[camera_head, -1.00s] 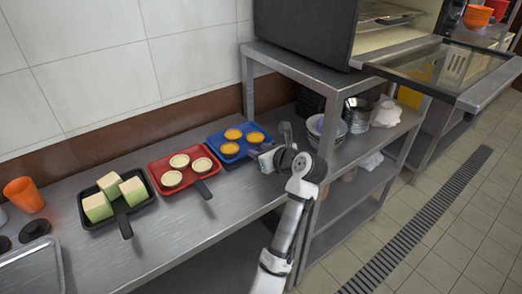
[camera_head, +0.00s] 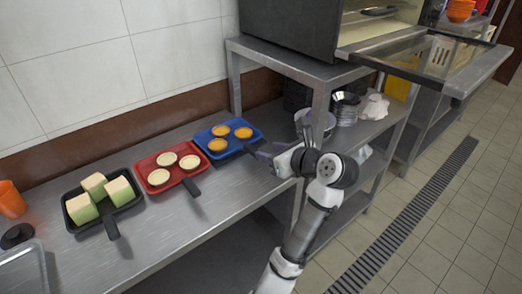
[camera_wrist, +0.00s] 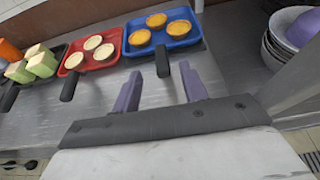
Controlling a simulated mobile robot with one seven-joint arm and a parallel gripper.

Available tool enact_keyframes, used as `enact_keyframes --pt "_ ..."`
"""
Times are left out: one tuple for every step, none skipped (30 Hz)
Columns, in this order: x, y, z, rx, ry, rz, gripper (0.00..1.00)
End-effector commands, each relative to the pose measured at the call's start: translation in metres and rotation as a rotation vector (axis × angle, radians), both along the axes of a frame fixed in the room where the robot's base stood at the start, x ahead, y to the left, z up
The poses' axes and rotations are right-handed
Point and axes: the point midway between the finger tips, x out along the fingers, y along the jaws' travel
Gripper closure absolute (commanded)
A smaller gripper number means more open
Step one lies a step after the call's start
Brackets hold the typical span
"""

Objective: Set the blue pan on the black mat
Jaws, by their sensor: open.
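The blue pan (camera_head: 229,144) sits on the steel counter with three orange tarts in it, at the right of a row of pans. It also shows at the top of the wrist view (camera_wrist: 160,42), with its dark handle (camera_wrist: 162,62) pointing toward me. My gripper (camera_wrist: 161,72) is open and empty, its purple fingers spread to either side of the handle's near end. In the head view my gripper (camera_head: 262,151) is low at the pan's handle side and partly hides the handle. I cannot make out a black mat.
A red pan (camera_head: 152,162) with pale tarts and a black pan (camera_head: 75,220) with green-sided blocks stand to the left. A shelf frame (camera_head: 318,125) with stacked bowls (camera_head: 345,112) rises close at right. The counter front (camera_head: 190,235) is bare.

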Motion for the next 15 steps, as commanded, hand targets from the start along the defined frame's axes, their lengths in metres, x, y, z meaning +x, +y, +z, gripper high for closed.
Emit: enact_keyframes --pt "-0.004 -0.003 0.002 0.000 -0.001 -0.002 0.57" --pt "-0.005 -0.004 0.003 0.000 -0.001 -0.002 0.57" --pt "-0.007 -0.006 0.004 -0.001 -0.001 -0.001 0.57" --pt "-0.008 -0.006 0.004 -0.001 -0.001 -0.001 0.57" --pt "-0.009 -0.007 0.005 -0.001 -0.001 -0.001 0.57" --pt "-0.010 -0.007 0.005 -0.001 -0.001 -0.001 0.57" --pt "-0.010 -0.007 0.005 -0.001 -0.001 0.000 0.57" --pt "-0.010 -0.007 0.006 -0.001 -0.001 0.000 0.57" --pt "-0.010 -0.007 0.005 -0.001 -0.001 0.000 0.57" --pt "-0.010 -0.007 0.005 -0.001 -0.001 0.000 0.57" --pt "-0.010 -0.007 0.005 -0.001 -0.001 0.000 0.57" --pt "-0.009 -0.006 0.006 -0.004 -0.004 0.001 0.57" --pt "-0.008 -0.004 0.007 -0.010 -0.012 0.004 0.57" --pt "-0.007 -0.001 0.009 -0.023 -0.028 0.008 0.57" --pt "-0.003 0.006 0.014 -0.051 -0.064 0.018 0.57"
